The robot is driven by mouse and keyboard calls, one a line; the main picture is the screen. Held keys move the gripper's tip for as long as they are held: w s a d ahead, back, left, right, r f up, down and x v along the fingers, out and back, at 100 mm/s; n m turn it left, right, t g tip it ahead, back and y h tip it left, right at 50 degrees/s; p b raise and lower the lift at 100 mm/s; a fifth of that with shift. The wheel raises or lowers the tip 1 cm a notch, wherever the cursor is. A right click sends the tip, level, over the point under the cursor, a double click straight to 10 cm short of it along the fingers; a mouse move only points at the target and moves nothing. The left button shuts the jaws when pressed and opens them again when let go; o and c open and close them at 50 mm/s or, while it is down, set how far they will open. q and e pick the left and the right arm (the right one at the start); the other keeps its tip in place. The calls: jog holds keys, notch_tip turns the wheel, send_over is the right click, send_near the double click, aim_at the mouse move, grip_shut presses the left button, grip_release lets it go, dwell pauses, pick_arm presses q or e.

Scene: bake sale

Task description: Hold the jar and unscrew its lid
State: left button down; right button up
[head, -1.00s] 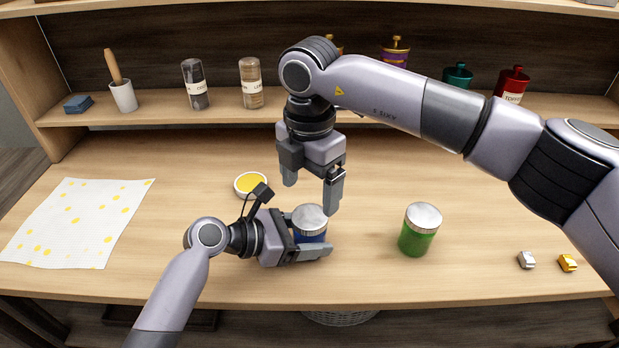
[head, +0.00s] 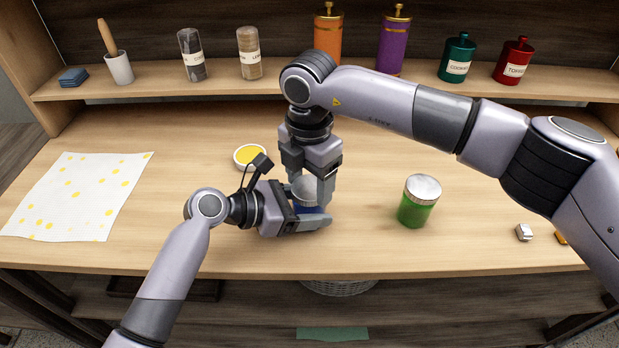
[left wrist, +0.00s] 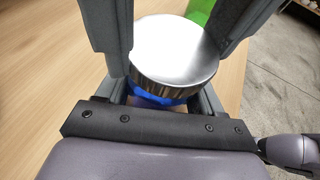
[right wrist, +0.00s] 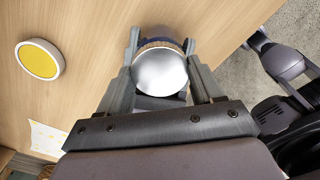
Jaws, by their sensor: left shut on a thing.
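The blue jar (head: 309,209) stands upright on the table with a silver lid (head: 302,189) on it. My left gripper (head: 312,222) is shut on the jar's body from the left; the left wrist view shows the lid (left wrist: 175,52) above the fingers and a little blue glass (left wrist: 155,98) below it. My right gripper (head: 308,190) points down over the jar, one finger on each side of the lid. In the right wrist view the lid (right wrist: 160,72) lies between the fingers; whether they press on it I cannot tell.
A green jar (head: 417,208) with a silver lid stands to the right. A yellow-filled white dish (head: 250,156) is behind the left gripper. A spotted cloth (head: 75,195) lies at left. Small silver (head: 524,232) and gold pieces lie at right. Canisters (head: 457,58) stand on the shelf.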

jog(key=n, duration=0.3)
dwell(0.4)
